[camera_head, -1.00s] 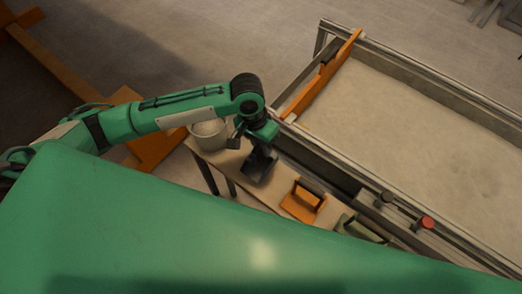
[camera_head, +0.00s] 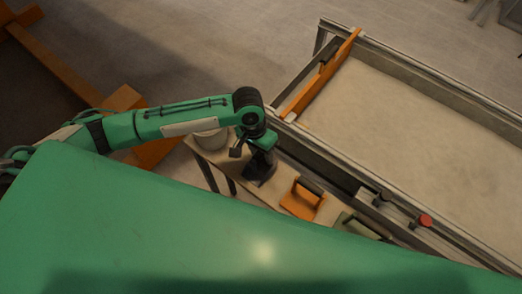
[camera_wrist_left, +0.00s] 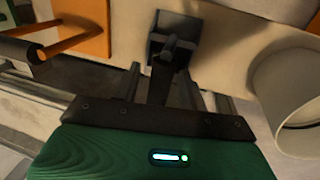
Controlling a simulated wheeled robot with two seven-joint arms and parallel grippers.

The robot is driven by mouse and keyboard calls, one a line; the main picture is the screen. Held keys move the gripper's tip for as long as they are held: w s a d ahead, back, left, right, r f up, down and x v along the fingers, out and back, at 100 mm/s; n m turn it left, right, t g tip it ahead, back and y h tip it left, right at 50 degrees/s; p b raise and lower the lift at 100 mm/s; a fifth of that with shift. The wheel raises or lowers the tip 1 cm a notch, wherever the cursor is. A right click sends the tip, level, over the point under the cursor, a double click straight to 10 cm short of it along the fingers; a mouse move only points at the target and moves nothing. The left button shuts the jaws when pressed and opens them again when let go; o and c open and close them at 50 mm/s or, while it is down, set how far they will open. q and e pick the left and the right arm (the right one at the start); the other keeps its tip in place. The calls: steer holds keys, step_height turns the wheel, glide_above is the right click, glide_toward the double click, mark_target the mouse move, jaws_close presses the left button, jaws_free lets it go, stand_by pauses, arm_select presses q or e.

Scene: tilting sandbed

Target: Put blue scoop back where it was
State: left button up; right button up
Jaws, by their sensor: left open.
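The scoop (camera_wrist_left: 186,28), dark blue-grey in this light, lies on the narrow wooden shelf (camera_wrist_left: 235,40) in the left wrist view. Its handle points back toward my left gripper (camera_wrist_left: 160,85). The gripper is open, with its fingers apart around the handle end; whether they touch it I cannot tell. In the head view my left gripper (camera_head: 261,160) is low over the shelf, between the bucket and an orange tool, and largely covers the dark scoop. My right gripper is in neither view.
A pale bucket (camera_head: 211,139) stands at the shelf's left end, close to the gripper. An orange tool (camera_head: 302,200) and a green tool (camera_head: 362,227) lie to the right. The metal-framed sandbed (camera_head: 420,120) with an orange bar (camera_head: 325,75) runs behind.

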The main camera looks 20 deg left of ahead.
arm_select(q)
steer(key=shift+r, duration=0.1)
steer(key=shift+r, duration=0.3)
step_height(320, 180, up, 11)
steer(key=a+b, duration=0.2)
steer(key=shift+w+r, duration=0.15)
steer(key=shift+w, duration=0.2)
steer(key=shift+a, duration=0.1)
